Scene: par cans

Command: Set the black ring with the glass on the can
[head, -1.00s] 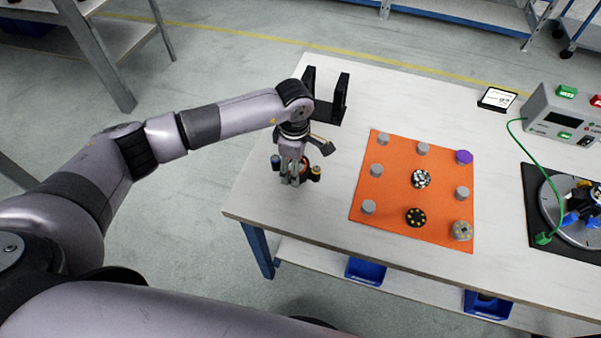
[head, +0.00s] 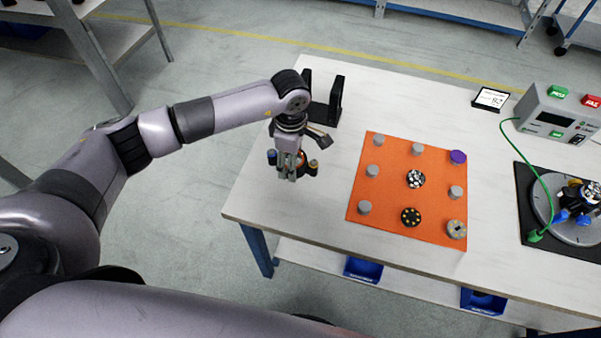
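My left gripper (head: 288,178) points down at the left part of the table, over a small dark object with blue, orange and yellow parts (head: 311,169). The gripper partly hides this object, and I cannot tell whether its fingers are open or closed on it. At the right edge, a black can-like part with blue clamps (head: 590,197) stands on a grey round turntable (head: 548,218); it is cut off by the frame. I cannot make out the black ring with the glass for certain. My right gripper is out of view.
An orange mat (head: 390,165) holds several grey cylinders, a purple-topped one (head: 457,157) and a black disc with yellow dots (head: 411,217). A black upright stand (head: 321,112) is behind my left gripper. A grey control box (head: 555,115) with a green cable is at the back right.

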